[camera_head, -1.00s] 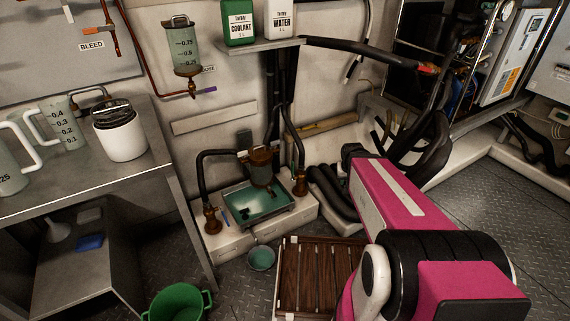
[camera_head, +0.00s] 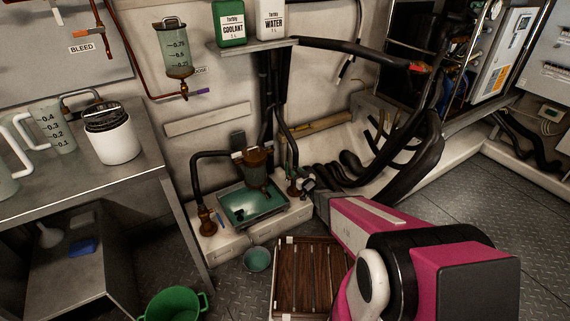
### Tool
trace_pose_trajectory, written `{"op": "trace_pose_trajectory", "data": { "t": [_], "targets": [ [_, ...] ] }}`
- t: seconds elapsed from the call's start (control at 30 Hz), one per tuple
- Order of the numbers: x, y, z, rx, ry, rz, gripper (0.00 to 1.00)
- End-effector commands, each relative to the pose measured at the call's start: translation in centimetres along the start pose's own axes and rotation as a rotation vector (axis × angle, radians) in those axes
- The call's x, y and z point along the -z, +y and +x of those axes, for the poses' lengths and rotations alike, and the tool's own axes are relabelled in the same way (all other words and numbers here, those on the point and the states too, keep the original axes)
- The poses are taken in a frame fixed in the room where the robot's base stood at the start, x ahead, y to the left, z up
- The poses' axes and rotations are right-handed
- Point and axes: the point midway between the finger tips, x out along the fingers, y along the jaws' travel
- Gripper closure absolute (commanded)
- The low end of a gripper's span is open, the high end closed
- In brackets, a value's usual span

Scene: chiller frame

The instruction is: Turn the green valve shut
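I cannot clearly make out a green valve handle in the head view. A brass fitting (camera_head: 206,218) stands at the left of the low white plinth, with a black hose running into it. A second brass fitting (camera_head: 293,187) stands at the plinth's right end, below another hose. My gripper (camera_head: 307,184) is small and dark at the far end of my pink arm, close beside the right fitting. I cannot tell whether they touch, nor whether its fingers are open or shut. A brass-topped pump or filter (camera_head: 257,168) stands between the fittings over a green-tinted tray (camera_head: 232,212).
A wooden slatted platform (camera_head: 305,280), a small green bowl (camera_head: 257,259) and a green bucket (camera_head: 174,303) are on the floor. Thick black hoses (camera_head: 405,165) lie right of the plinth. A metal bench (camera_head: 135,175) stands left. A shelf (camera_head: 250,47) with bottles hangs above.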

Motion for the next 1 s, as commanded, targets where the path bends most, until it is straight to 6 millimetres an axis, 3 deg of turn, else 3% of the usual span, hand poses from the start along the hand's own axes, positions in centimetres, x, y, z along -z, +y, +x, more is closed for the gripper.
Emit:
{"op": "trace_pose_trajectory", "data": {
  "t": [0.27,0.8,1.0],
  "targets": [
    [-0.4,-0.8,1.1,0.036,0.031,0.005,0.64],
    [-0.2,-0.9,9.5,0.033,0.030,0.004,0.64],
    [-0.1,-1.1,10.9,0.033,0.028,0.004,0.64]
  ]
}}
